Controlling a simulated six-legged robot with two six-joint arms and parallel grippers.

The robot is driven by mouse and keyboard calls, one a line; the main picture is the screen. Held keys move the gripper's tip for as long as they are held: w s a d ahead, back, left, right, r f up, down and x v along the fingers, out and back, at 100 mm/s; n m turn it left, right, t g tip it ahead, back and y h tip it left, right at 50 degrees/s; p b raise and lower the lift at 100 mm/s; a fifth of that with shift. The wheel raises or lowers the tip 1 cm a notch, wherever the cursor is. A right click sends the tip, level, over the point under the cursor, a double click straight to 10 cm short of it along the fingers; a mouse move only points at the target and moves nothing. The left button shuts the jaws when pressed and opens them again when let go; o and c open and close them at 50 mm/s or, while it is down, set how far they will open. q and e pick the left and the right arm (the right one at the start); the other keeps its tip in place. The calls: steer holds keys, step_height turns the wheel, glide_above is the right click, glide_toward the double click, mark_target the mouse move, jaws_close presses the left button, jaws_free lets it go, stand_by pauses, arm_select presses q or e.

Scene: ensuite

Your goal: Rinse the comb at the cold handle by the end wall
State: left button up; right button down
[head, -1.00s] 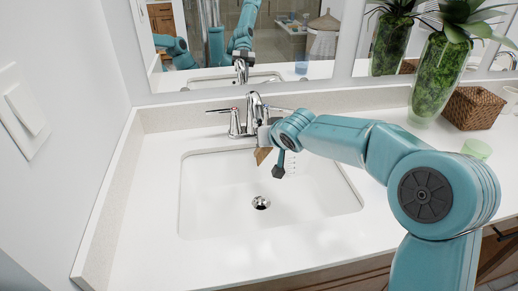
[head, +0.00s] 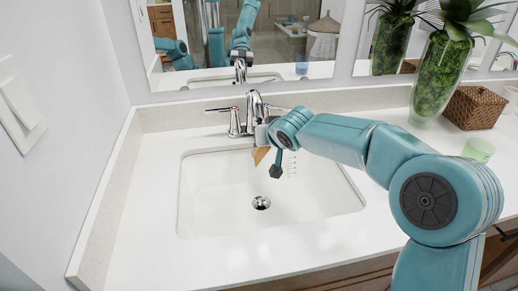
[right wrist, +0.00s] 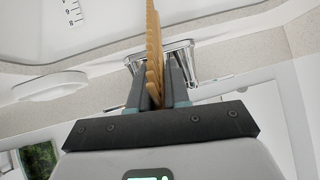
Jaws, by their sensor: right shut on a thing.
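The wooden comb (head: 260,155) is light brown and hangs under the faucet, over the back of the white sink (head: 225,205). My right gripper (head: 277,166) is over the sink, partly hidden by its own wrist. In the right wrist view the comb (right wrist: 154,45) stands between the two dark fingers of the gripper (right wrist: 158,88), which are shut on it. The chrome faucet (head: 255,105) has a lever handle (head: 222,110) on the left, by the end wall (head: 75,80), and another (head: 279,108) on the right. No running water is visible. My left gripper is not seen directly.
A mirror (head: 280,40) is behind the faucet. A tall glass vase (head: 437,80) with a plant, a wicker basket (head: 476,107) and a green cup (head: 478,150) stand on the right of the counter (head: 120,225). The counter left of the sink is clear.

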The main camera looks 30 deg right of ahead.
steer(key=shift+d, duration=0.4)
steer(key=s+b, duration=0.4)
steer(key=s, duration=0.4)
steer(key=shift+d+b, duration=0.25)
steer(key=shift+b, duration=0.05)
stand_by(1.2)
steer(key=p+v, duration=0.1)
steer(key=v, duration=0.5)
steer(key=shift+d, duration=0.35)
steer(key=shift+s+r, duration=0.15)
